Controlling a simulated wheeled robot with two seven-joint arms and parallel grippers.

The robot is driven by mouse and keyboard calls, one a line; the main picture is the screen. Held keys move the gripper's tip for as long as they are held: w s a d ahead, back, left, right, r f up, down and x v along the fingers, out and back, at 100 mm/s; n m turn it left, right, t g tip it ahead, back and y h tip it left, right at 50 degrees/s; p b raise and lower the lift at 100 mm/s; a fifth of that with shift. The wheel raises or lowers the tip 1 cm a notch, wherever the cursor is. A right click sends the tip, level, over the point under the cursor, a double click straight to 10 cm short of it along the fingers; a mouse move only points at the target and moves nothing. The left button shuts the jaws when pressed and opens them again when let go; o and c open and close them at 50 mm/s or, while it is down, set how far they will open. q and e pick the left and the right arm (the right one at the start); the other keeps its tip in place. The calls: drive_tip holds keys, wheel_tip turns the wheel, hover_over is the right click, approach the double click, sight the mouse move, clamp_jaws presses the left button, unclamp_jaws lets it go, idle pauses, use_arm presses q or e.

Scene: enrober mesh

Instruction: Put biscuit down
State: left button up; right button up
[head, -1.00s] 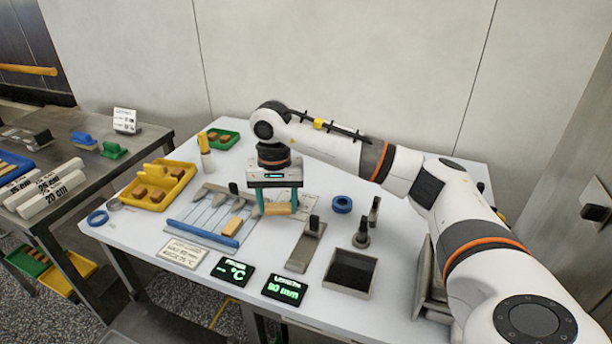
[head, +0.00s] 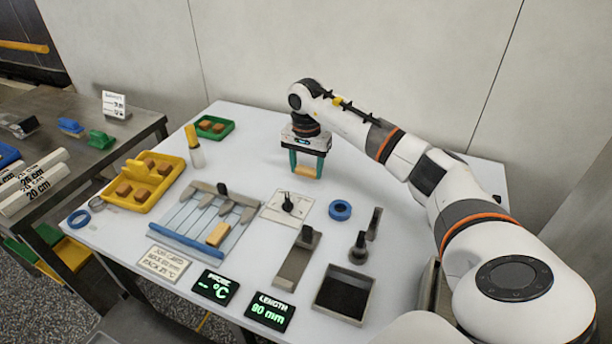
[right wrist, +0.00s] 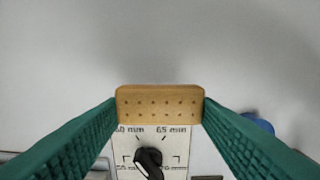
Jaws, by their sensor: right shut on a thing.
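My right gripper (head: 306,172) is shut on a rectangular tan biscuit (right wrist: 160,104), held level between its green fingers above the back middle of the white table (head: 262,125). In the right wrist view the biscuit shows rows of small holes. The biscuit also shows in the head view (head: 305,172). Another biscuit (head: 217,234) lies on the slatted rack with a blue front bar (head: 186,244). A white dial card with a black knob (head: 289,206) lies in front of the gripper. My left gripper is not in view.
A yellow tray (head: 153,199) with several brown pieces stands at the left, a green tray (head: 214,127) at the back. A blue ring (head: 340,210), a dark-filled box (head: 343,294) and two displays (head: 215,287) stand nearer. The back right of the table looks clear.

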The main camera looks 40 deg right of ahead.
sight(306, 170)
drive_tip(key=shift+f+p, duration=0.3)
drive_tip(key=shift+f, duration=1.6)
drive_tip(key=shift+f, duration=0.1)
drive_tip(key=shift+f, duration=0.15)
drive_tip(key=o, duration=0.8)
drive_tip(key=shift+c, duration=0.2)
